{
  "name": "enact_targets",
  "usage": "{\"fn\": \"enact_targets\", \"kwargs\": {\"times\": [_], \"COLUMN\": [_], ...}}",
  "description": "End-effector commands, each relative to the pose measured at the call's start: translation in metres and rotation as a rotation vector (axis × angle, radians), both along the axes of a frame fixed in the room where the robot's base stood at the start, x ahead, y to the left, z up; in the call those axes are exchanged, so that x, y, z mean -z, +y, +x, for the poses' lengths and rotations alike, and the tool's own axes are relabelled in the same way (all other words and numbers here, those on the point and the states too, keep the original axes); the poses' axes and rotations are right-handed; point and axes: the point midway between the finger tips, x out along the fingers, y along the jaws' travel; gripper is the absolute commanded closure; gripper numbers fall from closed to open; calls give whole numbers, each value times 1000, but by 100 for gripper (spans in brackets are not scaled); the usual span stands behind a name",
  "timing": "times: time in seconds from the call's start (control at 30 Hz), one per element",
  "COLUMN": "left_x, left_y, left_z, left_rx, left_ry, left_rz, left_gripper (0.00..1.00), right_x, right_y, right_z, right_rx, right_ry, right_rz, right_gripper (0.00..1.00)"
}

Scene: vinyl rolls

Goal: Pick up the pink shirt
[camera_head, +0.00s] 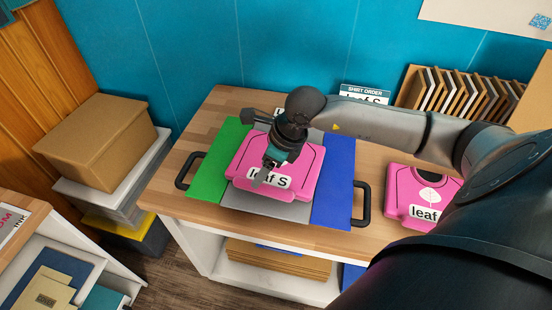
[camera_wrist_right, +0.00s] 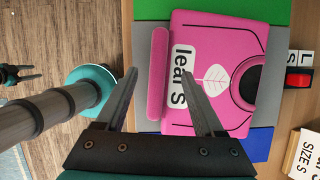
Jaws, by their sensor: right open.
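A folded pink shirt (camera_head: 308,160) labelled "leaf S" lies on the grey middle panel of a folding board (camera_head: 208,171). It also shows in the wrist view (camera_wrist_right: 231,38), with a white leaf print, a dark neck opening and a raised pink edge strip. My right gripper (camera_head: 266,172) is above the shirt's front edge and hides part of it. In the wrist view the right gripper (camera_wrist_right: 160,72) is open, one finger outside the edge strip and the other over the label. Whether it touches the shirt is unclear. A second folded pink shirt (camera_head: 399,191) lies farther right.
The board has a green left panel, a blue right panel (camera_head: 336,180) and black side handles (camera_head: 361,205). A "Shirt order" sign (camera_head: 365,94) and a slotted wooden rack (camera_head: 462,92) stand behind.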

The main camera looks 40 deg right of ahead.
Motion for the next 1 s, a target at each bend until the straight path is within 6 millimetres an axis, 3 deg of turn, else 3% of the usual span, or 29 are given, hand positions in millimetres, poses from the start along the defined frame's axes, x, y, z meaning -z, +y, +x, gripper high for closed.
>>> {"fn": "enact_targets", "kwargs": {"times": [0.4, 0.7, 1.0], "left_x": [-4, -4, -4], "left_y": [0, 0, 0], "left_z": [-1, -1, -1], "left_rx": [1, 1, 1], "left_ry": [1, 1, 1], "left_rz": [0, 0, -1], "left_gripper": [50, 50, 50], "right_x": [46, 51, 51], "right_y": [10, 11, 11], "right_z": [10, 12, 12], "right_rx": [1, 0, 0], "right_ry": [2, 0, 1], "right_rz": [2, 0, 1], "right_gripper": [30, 30, 62]}}
